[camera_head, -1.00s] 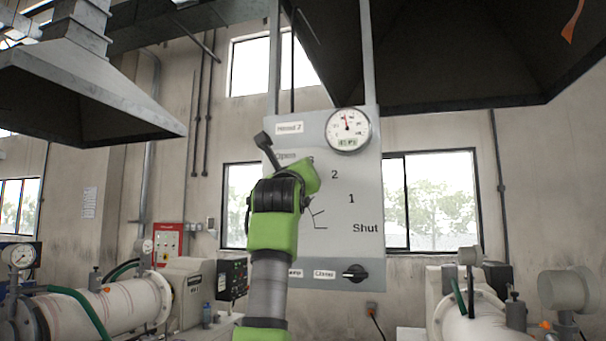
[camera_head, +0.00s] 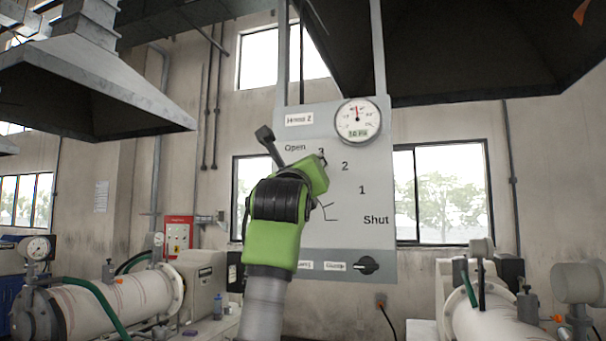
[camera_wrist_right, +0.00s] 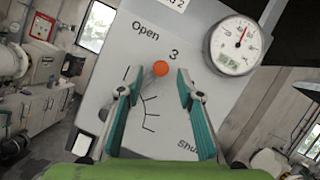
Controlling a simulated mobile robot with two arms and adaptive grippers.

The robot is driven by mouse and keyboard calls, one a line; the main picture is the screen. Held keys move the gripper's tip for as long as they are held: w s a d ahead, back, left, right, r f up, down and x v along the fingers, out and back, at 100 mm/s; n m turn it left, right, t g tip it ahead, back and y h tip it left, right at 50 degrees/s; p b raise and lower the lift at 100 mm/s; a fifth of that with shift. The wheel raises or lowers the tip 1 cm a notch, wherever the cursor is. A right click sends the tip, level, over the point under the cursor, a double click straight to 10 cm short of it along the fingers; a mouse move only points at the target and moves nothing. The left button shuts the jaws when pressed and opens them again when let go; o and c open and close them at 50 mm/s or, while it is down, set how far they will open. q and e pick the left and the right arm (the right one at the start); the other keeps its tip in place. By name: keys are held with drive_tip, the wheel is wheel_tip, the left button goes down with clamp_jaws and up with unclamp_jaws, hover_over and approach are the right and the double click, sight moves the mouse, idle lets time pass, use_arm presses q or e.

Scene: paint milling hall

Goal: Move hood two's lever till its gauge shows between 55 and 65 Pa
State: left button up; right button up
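The hood two panel (camera_head: 345,235) is a grey plate with the marks Open, 3, 2, 1 and Shut. Its round gauge (camera_head: 357,120) has a red needle pointing nearly straight up; the readout digits are too blurred to read surely. The gauge also shows in the right wrist view (camera_wrist_right: 237,45). There the lever's orange knob (camera_wrist_right: 160,68) lies just below the 3, between the fingertips of my open right gripper (camera_wrist_right: 159,82). Gaps show on both sides of the knob. In the head view my right gripper (camera_head: 316,174) hides the knob. My left gripper is out of view.
A small black rotary knob (camera_head: 366,265) sits at the panel's lower right. A dark hood (camera_head: 440,55) hangs above right, and another grey hood (camera_head: 85,90) at left. White mill drums (camera_head: 120,305) stand low at left, with similar equipment (camera_head: 485,310) at right.

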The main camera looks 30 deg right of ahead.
drive_tip(key=v, duration=0.6)
drive_tip(key=shift+s+a, duration=0.2)
drive_tip(key=shift+s, duration=0.05)
drive_tip(key=shift+f, duration=0.15)
